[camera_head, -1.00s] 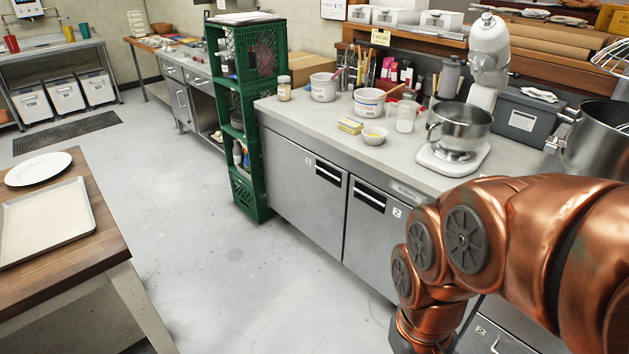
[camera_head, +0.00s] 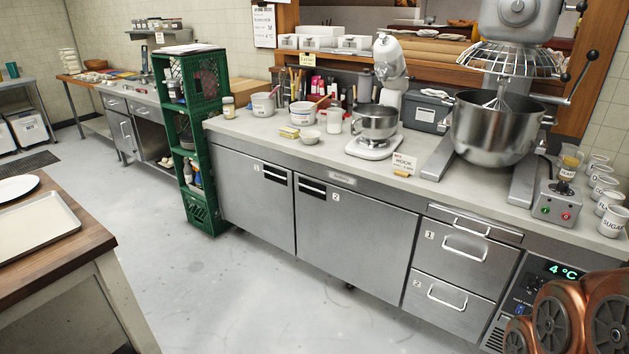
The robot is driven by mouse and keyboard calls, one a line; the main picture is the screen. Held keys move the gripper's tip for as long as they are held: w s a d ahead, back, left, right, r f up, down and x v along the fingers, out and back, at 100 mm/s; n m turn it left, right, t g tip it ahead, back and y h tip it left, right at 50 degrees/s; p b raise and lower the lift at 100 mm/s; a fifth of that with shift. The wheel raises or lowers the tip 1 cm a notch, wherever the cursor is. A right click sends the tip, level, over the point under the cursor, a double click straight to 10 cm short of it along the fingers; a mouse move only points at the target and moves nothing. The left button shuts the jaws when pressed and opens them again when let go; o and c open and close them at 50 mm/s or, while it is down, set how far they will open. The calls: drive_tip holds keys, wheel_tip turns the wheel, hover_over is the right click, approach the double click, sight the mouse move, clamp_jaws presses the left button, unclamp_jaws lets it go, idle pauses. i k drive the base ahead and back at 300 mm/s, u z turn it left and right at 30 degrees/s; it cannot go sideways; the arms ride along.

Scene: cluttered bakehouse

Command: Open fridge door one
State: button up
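The under-counter fridge has two steel doors. Fridge door one (camera_head: 253,200), marked "1", is the left one, beside the green crates, and looks shut. It has a dark recessed handle (camera_head: 275,175) at its upper right. Fridge door two (camera_head: 352,240), marked "2", is to its right and also looks shut, with a dark handle at its upper left. My copper-coloured arm shows only in the bottom right corner, far to the right of door one. My gripper is not in view.
Stacked green crates (camera_head: 192,140) stand against the fridge's left end. Drawers (camera_head: 455,275) and a display reading 4 °C (camera_head: 563,271) are to the right. A wooden-topped table (camera_head: 75,243) stands at left, with clear floor (camera_head: 235,295) between. A large mixer (camera_head: 495,125) stands on the counter.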

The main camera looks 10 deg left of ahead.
sight(257, 195)
drive_tip(key=u, duration=0.05)
drive_tip(key=i, duration=1.15)
drive_tip(key=u, duration=0.65)
drive_tip(key=i, duration=1)
drive_tip(key=u, duration=1.45)
drive_tip(key=i, duration=0.55)
drive_tip(key=u, duration=0.55)
